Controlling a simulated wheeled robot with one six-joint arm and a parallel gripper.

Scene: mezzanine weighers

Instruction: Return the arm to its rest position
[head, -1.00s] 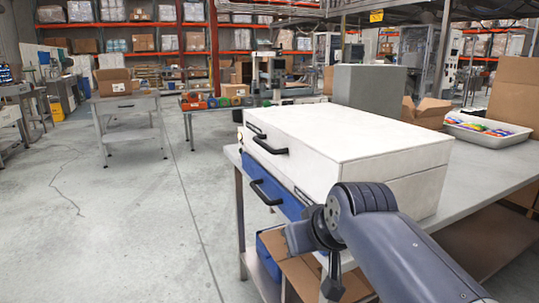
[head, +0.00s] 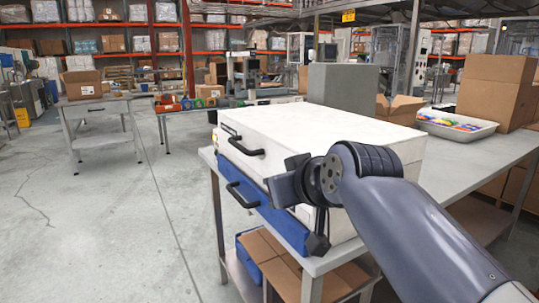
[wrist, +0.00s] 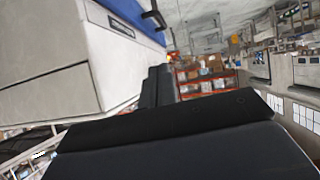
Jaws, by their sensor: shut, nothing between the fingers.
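My gripper (wrist: 160,86) shows in the wrist view as dark fingers, shut and empty, in front of the wrist body. In the head view my arm reaches in from the lower right, with its bent wrist in front of the white cabinet (head: 310,130). The arm covers part of that cabinet's right front, and the fingers cannot be made out there. In the wrist view the cabinet (wrist: 40,60) lies to the left of my gripper, appearing tilted; no contact shows. A blue drawer (head: 262,212) with a black handle is under the white part.
The grey workbench (head: 480,155) carries a grey box (head: 342,92), a white tray (head: 455,126) of colourful items and cardboard boxes (head: 495,90). A blue bin and cartons sit on its lower shelf. A small table (head: 95,105) stands at left. The floor (head: 100,220) between is open.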

